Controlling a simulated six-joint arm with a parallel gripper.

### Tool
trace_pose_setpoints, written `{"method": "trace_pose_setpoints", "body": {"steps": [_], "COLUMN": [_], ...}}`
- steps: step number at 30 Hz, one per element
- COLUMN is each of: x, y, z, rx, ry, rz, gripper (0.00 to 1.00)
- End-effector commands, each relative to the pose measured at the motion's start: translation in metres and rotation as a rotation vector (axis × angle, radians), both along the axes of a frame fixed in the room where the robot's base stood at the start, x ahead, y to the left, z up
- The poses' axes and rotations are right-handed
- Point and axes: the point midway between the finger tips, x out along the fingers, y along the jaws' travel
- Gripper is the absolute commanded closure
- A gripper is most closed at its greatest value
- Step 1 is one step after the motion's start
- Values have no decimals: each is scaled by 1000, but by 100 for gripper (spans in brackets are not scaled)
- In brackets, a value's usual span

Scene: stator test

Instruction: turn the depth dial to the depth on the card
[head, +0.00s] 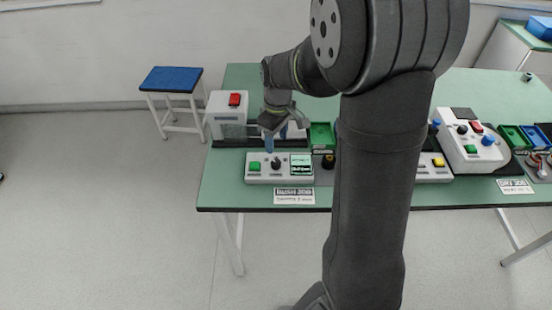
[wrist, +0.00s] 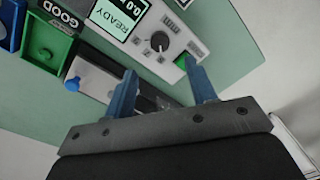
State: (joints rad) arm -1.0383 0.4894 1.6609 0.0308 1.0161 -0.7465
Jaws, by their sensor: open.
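A white control panel (head: 263,179) stands at the front left of the green table. It carries a black dial (head: 276,164) with small labels around it, also seen in the wrist view (wrist: 160,41). A green button (head: 254,166) and a screen (head: 301,163) flank the dial. The screen (wrist: 125,15) reads READY in the wrist view; its number is partly cut off. A card (head: 294,196) lies in front of the panel; its print is too small to read surely. My gripper (wrist: 160,69) is open and empty, above and behind the panel, apart from the dial.
A white machine with a red button (head: 234,99) stands behind the panel at left. A green tray (head: 321,127) is behind it at right, beside a sign reading GOOD (wrist: 60,14). Another white console (head: 478,155) and a second card (head: 515,187) are farther right.

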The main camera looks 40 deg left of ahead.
Motion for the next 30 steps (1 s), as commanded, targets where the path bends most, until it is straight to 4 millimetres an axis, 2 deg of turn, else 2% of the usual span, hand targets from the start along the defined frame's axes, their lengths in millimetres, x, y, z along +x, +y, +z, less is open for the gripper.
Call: {"method": "trace_pose_setpoints", "body": {"steps": [1,6,12,18,26,30], "x": [-1,-2,-3,-3,-3,-3], "y": [-1,-1,-1,-1,0,0], "z": [-12,-48,-77,-89,-90,-89], "rx": [-4,-4,-1,0,0,0], "ry": [2,2,1,0,0,0], "rz": [0,0,-1,-1,-1,-1], "gripper": [48,48,48,48,48,76]}}
